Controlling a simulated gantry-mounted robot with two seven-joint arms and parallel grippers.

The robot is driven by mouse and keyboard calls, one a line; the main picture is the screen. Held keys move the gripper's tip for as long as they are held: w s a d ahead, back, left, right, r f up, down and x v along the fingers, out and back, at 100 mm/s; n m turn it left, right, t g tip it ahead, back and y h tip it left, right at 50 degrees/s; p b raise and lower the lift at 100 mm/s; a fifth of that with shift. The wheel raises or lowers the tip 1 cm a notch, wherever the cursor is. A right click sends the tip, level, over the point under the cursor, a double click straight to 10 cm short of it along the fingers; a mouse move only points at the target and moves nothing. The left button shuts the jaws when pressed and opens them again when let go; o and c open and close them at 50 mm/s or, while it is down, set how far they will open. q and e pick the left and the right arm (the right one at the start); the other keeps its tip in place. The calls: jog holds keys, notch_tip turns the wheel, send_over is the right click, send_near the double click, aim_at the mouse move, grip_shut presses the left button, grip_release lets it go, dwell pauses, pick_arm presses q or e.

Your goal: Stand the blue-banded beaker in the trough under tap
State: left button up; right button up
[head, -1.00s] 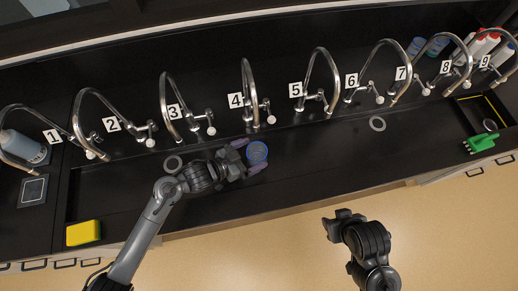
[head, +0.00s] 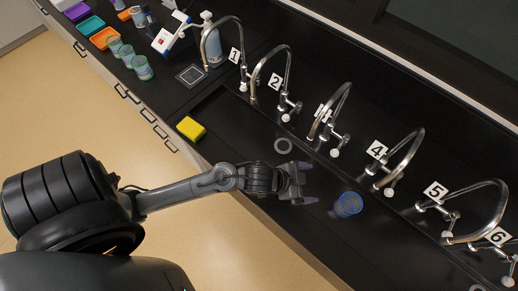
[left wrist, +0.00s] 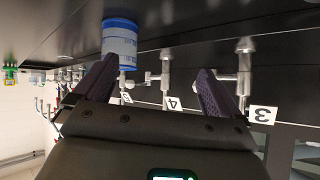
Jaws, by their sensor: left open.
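The blue-banded beaker (head: 348,204) stands upright in the black trough (head: 222,122), a little in front of the spout of tap 4 (head: 376,184). My left gripper (head: 303,183) is open and empty, to the left of the beaker with a gap between them. In the left wrist view, which is upside down, the beaker (left wrist: 119,45) shows beyond one fingertip of my left gripper (left wrist: 155,72). The head view shows nothing between the fingers. My right gripper is not in view.
A yellow sponge (head: 190,128) lies at the trough's left end. Several green-banded beakers (head: 143,67) and coloured trays (head: 104,37) stand on the far-left counter. A row of curved taps lines the back.

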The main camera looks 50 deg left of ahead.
pick_arm(q)
jog(key=s+a+n+y, duration=0.1)
jog(key=s, duration=0.1)
jog(key=s+a+n+g+y, duration=0.1)
jog(key=s+a, duration=0.1)
jog(key=s+a+g+y, duration=0.1)
jog(key=s+a, duration=0.1)
jog(key=shift+f+n, duration=0.3)
jog(key=shift+n, duration=0.1)
jog(key=s+a+g, duration=0.1)
jog(key=s, duration=0.2)
jog(key=s+a+n+g+y, duration=0.1)
jog(key=s, duration=0.2)
jog(key=s+a+n+g, duration=0.1)
jog(key=s+a, duration=0.1)
jog(key=s, duration=0.1)
jog(key=shift+s+a+g+y, duration=0.1)
jog(key=shift+s+g+y, duration=0.1)
jog(key=shift+g+y, duration=0.15)
jog(key=shift+r, duration=0.1)
